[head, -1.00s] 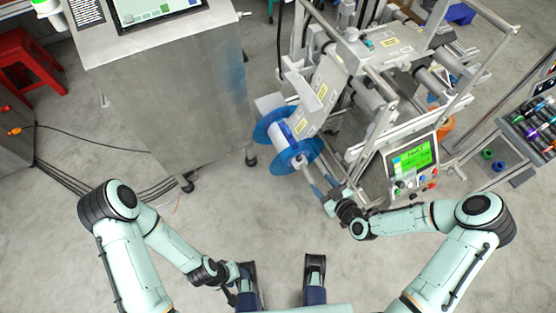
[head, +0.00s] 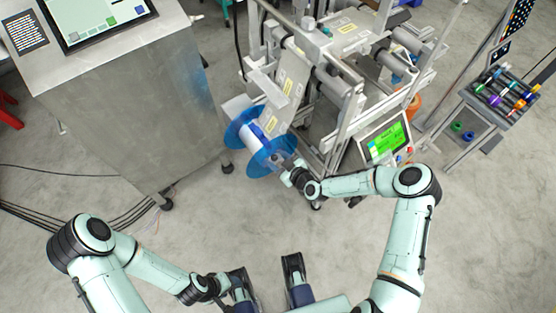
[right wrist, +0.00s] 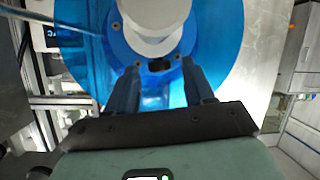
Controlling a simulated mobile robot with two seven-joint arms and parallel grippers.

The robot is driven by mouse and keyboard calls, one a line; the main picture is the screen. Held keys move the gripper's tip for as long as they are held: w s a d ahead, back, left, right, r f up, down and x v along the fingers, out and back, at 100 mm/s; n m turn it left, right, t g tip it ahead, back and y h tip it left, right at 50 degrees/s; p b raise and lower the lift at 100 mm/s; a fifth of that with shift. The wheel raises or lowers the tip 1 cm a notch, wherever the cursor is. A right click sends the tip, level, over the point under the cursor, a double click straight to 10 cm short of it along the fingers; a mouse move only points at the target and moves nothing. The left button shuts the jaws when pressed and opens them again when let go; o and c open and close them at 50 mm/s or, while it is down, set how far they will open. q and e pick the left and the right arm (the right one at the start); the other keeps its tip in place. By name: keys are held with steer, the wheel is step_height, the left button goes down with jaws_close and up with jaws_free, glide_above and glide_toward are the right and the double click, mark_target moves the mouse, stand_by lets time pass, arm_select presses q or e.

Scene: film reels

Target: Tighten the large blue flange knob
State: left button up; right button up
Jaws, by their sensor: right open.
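A reel with a white core (head: 254,134) and two translucent blue flanges (head: 270,157) is mounted on the front of the labelling machine. In the right wrist view the near blue flange (right wrist: 225,50) fills the upper picture, with a white round hub (right wrist: 150,22) and a small dark knob-like part (right wrist: 159,64) below it. My right gripper (head: 283,164) is at the near flange; in the right wrist view its fingers (right wrist: 162,78) are apart, either side of the dark part. Whether they touch anything is unclear. My left gripper (head: 238,288) hangs low, its jaws too small to judge.
The machine frame (head: 345,95) and its green-screen control panel (head: 385,140) stand beside my right arm. A metal cabinet (head: 130,110) is at left. A rack of coloured rolls (head: 505,90) stands at right. Cables lie on the floor at left; the middle floor is clear.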

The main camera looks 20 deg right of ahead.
jaws_close()
steer(key=shift+a+m+h, duration=0.2)
steer(key=shift+m+h, duration=0.1)
steer(key=shift+m, duration=0.1)
steer(key=shift+a+m+t+h+p, duration=0.15)
steer(key=shift+m+t+h+p, duration=0.35)
steer(key=shift+h, duration=0.1)
steer(key=shift+s+a+m+h, duration=0.1)
steer(key=shift+a+m+h, duration=0.05)
steer(key=shift+m+h, duration=0.6)
arm_select(q)
steer(key=shift+s+r, duration=0.45)
steer(key=shift+r, duration=0.25)
arm_select(e)
steer(key=shift+a+f+m+t+h, duration=0.15)
steer(key=shift+m+t+h, duration=0.45)
steer(key=shift+m+h, duration=0.9)
steer(key=shift+h, duration=0.35)
arm_select(q)
steer(key=shift+d, duration=0.1)
arm_select(e)
jaws_free()
